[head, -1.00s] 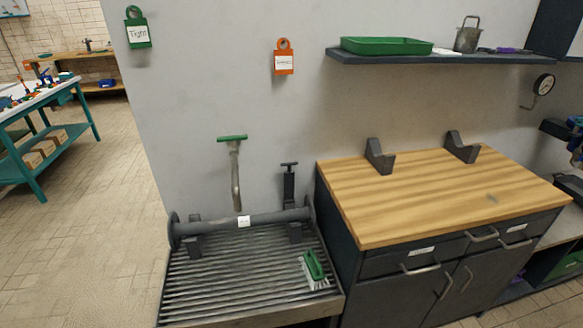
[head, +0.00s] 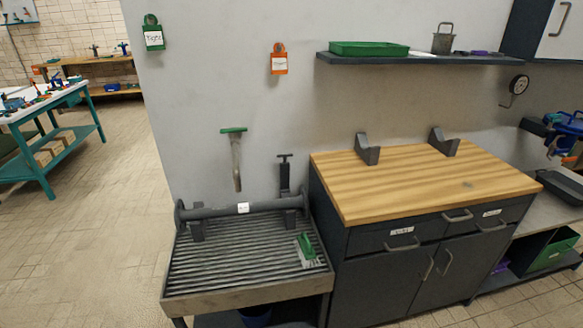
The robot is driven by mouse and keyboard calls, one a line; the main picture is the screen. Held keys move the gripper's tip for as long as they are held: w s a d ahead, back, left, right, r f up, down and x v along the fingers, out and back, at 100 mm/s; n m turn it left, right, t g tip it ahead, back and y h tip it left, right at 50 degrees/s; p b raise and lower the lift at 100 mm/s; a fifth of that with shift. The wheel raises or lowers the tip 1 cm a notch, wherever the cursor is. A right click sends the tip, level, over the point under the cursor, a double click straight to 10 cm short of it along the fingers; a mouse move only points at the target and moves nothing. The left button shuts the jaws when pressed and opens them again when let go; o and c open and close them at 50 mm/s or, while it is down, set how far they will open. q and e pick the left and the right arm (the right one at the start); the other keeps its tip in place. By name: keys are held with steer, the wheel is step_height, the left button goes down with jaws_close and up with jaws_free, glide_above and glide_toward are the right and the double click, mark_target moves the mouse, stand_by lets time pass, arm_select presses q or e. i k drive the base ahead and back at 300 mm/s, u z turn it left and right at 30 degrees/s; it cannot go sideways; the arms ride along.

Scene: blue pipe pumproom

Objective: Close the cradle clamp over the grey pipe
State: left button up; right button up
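The grey pipe (head: 218,211) lies level across the back of a slatted drain table (head: 235,291), with a round flange at each end and a white label at its middle. It rests on two dark cradles, a left cradle (head: 197,231) and a right cradle (head: 290,219). A dark upright part with a T-shaped top (head: 285,172) stands behind the pipe at the right cradle. It looks like the cradle clamp standing open, but its hinge is hidden behind the pipe. Neither of my grippers is in view.
A green-handled brush (head: 307,248) lies on the slats at right. A green-topped tool (head: 236,160) hangs on the wall. A wood-topped cabinet (head: 415,185) with two dark brackets stands to the right. A shelf (head: 420,59) holds a green tray. Open floor lies at left.

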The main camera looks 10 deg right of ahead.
mark_target(285, 166)
steer(key=k, duration=0.9)
steer(key=z, duration=0.55)
steer(key=i, duration=0.75)
steer(key=z, duration=0.4)
steer(key=i, duration=0.95)
steer(key=u, duration=0.4)
